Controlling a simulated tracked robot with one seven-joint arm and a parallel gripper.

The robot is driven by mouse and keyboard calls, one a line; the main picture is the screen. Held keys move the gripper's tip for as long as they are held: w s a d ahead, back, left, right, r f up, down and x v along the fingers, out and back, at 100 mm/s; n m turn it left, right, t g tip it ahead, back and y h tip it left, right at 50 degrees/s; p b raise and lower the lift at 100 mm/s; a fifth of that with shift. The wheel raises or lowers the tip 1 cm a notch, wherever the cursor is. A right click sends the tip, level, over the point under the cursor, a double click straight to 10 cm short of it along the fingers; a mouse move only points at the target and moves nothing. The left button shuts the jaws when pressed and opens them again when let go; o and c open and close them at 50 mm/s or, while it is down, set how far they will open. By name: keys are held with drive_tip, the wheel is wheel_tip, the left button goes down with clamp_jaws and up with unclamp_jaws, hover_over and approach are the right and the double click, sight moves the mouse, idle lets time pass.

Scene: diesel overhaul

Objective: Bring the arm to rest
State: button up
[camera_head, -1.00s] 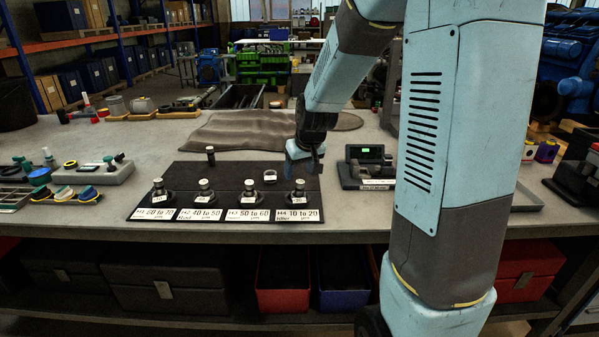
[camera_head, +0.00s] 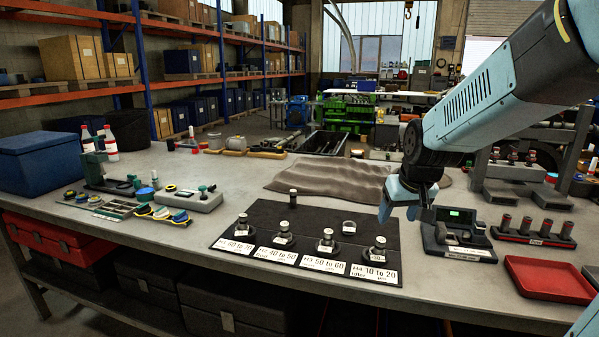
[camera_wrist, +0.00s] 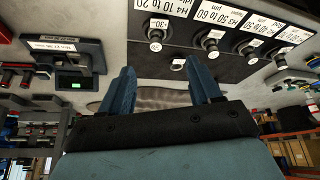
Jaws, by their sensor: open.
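My gripper (camera_head: 405,208) hangs above the bench at the right rear edge of the black mat (camera_head: 262,262), beside the device with a green display (camera_head: 455,236). In the wrist view its two blue fingers (camera_wrist: 162,92) stand apart with nothing between them. My arm reaches in from the upper right in the head view. Several dark pieces with silver tops, such as the one at 10 to 20 (camera_head: 376,252), stand on the mat behind white labels.
A red tray (camera_head: 550,279) and a rack of dark cylinders (camera_head: 535,232) lie on the right of the bench. A crumpled brown cloth (camera_head: 330,178) lies behind the mat. A grey block (camera_head: 188,199) and a blue box (camera_head: 40,160) are on the left.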

drive_tip(key=s+r, duration=0.3)
drive_tip(key=s, duration=0.6)
drive_tip(key=s+r+m, duration=0.1)
drive_tip(key=s+r, duration=0.2)
drive_tip(key=s, duration=0.5)
drive_tip(key=shift+s+d+r, duration=0.3)
drive_tip(key=shift+s+d, duration=0.05)
drive_tip(key=shift+d, duration=0.1)
